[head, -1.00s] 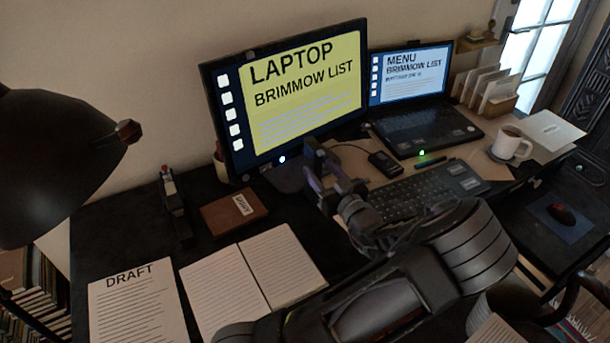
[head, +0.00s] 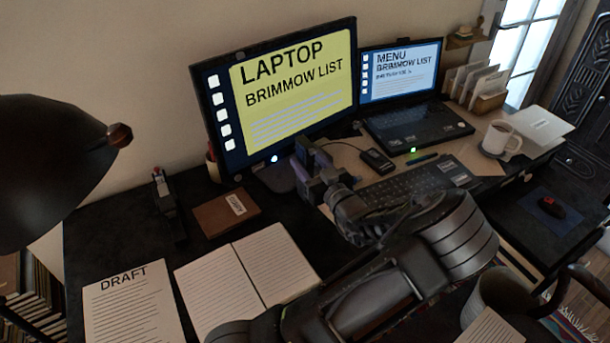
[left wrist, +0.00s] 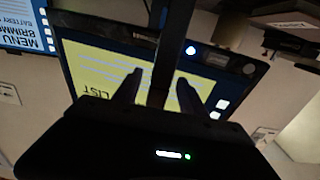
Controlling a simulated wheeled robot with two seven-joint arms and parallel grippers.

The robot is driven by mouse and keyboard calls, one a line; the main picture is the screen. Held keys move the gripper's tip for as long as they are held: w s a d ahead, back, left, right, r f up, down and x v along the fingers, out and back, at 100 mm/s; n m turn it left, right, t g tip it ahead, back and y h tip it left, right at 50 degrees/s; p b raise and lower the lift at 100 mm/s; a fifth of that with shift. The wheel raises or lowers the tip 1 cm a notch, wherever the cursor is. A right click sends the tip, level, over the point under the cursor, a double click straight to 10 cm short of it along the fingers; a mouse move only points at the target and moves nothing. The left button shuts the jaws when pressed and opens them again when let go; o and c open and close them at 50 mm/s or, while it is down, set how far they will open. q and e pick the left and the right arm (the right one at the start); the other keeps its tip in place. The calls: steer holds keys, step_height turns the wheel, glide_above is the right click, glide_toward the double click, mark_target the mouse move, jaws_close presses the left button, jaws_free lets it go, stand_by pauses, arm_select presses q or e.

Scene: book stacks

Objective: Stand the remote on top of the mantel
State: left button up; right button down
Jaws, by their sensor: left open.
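My left gripper (head: 311,166) is in front of the monitor's (head: 283,98) lower edge, above the desk. In the left wrist view its two fingers (left wrist: 160,74) are spread apart, with the upside-down monitor (left wrist: 100,65) behind them. A dark narrow bar (left wrist: 166,48) shows between the fingers; I cannot tell what it is or whether it touches them. I cannot pick out a remote for certain; a small black device (head: 376,160) lies right of the gripper, by the keyboard. No mantel can be made out. My right gripper is not in view.
The keyboard (head: 410,186) and laptop (head: 418,125) are right of the gripper, with a white mug (head: 499,137) farther right. A brown book (head: 225,211), open notebook (head: 245,275) and draft sheet (head: 130,305) lie left. A black lamp (head: 50,170) overhangs the left side.

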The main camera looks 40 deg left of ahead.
arm_select(q)
steer(key=p+x, duration=0.1)
steer(key=x, duration=0.4)
steer(key=shift+r, duration=0.1)
stand_by(0.4)
jaws_close()
stand_by(0.4)
stand_by(0.9)
